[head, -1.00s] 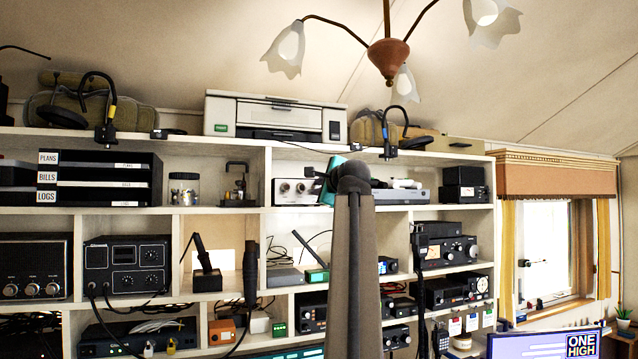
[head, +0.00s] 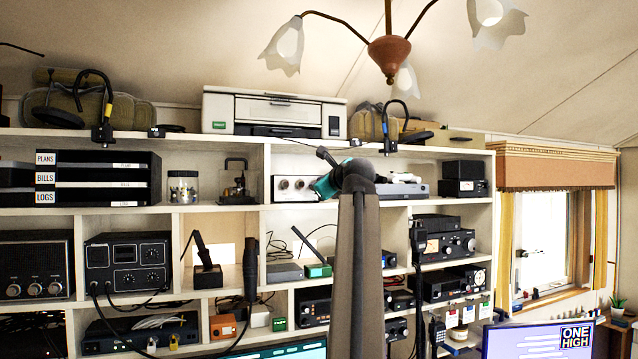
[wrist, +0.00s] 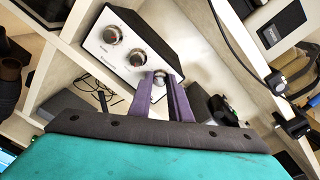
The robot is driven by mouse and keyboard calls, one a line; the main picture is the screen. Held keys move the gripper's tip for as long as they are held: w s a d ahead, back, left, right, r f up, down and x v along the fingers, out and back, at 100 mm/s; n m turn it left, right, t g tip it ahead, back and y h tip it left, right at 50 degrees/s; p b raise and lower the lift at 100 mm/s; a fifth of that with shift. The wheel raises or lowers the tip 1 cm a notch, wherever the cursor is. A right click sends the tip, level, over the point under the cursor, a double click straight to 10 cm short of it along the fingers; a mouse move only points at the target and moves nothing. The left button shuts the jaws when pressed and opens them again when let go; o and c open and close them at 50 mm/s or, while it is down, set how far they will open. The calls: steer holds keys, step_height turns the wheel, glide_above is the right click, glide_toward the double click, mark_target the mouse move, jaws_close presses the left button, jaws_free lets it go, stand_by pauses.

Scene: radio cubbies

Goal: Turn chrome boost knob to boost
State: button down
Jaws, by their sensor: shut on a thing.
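A pale-fronted box (wrist: 124,62) with a row of chrome knobs sits on a shelf. In the wrist view, two chrome knobs, one left (wrist: 112,34) and one in the middle (wrist: 138,57), are free. The third chrome knob (wrist: 159,80), at the right end of the row, is between the purple fingers of my gripper (wrist: 161,77), which are shut on it. The knob labels are too small to read. In the head view, the box (head: 292,196) shows two knobs; its right end is hidden behind my teal gripper body and arm.
A grey flat device (head: 402,190) stands right of the box on the same shelf. Shelf dividers (head: 266,172) and the shelf board above bound the cubby. A headset on a clamp (head: 391,120) hangs at the top edge. Dark radios (head: 441,246) fill lower cubbies.

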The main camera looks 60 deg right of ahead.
steer(key=c, duration=1.6)
jaws_free()
steer(key=shift+c, duration=0.2)
steer(key=shift+s+a, duration=0.1)
steer(key=p+v, duration=0.1)
steer(key=v, duration=1.2)
steer(key=shift+s+a+p, duration=0.15)
steer(key=shift+p, duration=0.2)
